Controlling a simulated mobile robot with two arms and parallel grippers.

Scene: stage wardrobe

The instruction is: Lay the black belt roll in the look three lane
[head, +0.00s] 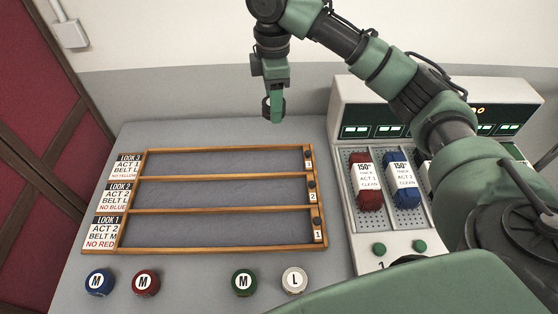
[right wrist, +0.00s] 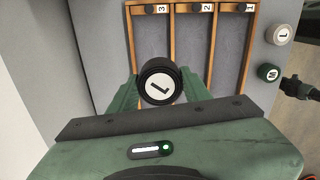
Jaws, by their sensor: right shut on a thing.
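My right gripper (head: 273,108) is shut on the black belt roll (head: 267,107) and holds it up beyond the rack's back right part. In the right wrist view the black belt roll (right wrist: 160,84) sits between the fingers, its white end face marked L turned to the camera. The look three lane (head: 225,163) is the back lane of the wooden rack and is empty. Its card (head: 128,168) reads LOOK 3, ACT 1, BELT L, NO YELLOW. A dark part (right wrist: 298,88) at the right wrist view's right edge may be my left gripper; its jaws are unclear.
The look two (head: 220,194) and look one (head: 215,230) lanes are empty. Blue (head: 100,282), red (head: 145,282), green (head: 243,282) and white (head: 294,280) rolls stand before the rack. A machine (head: 376,236) with red and blue packs stands right of it.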

